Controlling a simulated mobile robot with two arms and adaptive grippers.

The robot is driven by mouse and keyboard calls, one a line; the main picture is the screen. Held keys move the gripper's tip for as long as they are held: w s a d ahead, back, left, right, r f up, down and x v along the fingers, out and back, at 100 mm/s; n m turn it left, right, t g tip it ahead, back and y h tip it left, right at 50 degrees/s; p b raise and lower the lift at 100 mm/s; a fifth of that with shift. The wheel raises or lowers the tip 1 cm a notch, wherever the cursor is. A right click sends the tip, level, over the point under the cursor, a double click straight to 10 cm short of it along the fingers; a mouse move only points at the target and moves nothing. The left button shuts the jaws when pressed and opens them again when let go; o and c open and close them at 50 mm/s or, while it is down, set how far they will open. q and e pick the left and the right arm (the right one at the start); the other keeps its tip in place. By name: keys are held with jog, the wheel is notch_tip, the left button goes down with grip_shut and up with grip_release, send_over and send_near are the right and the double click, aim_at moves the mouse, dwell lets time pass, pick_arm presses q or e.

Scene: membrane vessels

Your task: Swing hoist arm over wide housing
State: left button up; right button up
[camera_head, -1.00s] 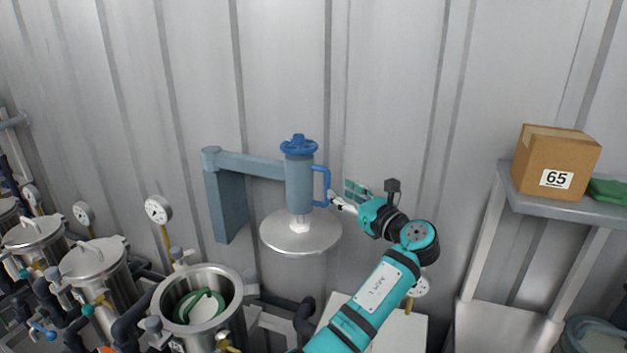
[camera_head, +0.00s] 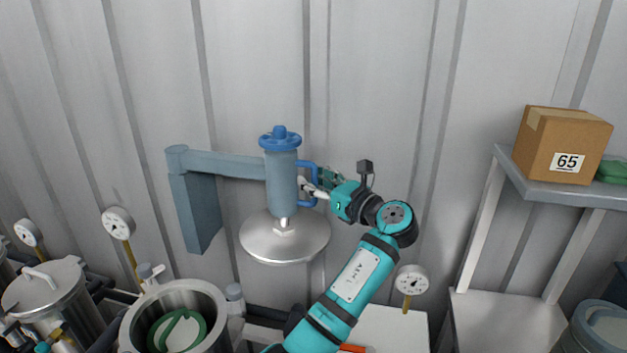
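The grey-blue hoist arm (camera_head: 222,164) reaches right from its wall bracket (camera_head: 195,212). At its end is a blue-grey cylinder (camera_head: 282,185) with a blue handwheel (camera_head: 280,137) on top and a blue side handle (camera_head: 309,166). A round steel lid (camera_head: 285,245) hangs below it. The wide steel housing (camera_head: 218,318) stands open at lower left, with a green ring (camera_head: 178,331) inside; the lid hangs up and right of it.
A closed steel vessel (camera_head: 45,293) stands left of the open housing. Gauges (camera_head: 118,223) rise on stems near the vessels; another (camera_head: 411,279) is right of my arm. A shelf (camera_head: 570,194) at right bears a cardboard box marked 65 (camera_head: 562,140). A corrugated wall is behind.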

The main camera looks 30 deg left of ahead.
pick_arm(q)
jog(key=shift+a, duration=0.1)
grip_shut()
dwell(0.3)
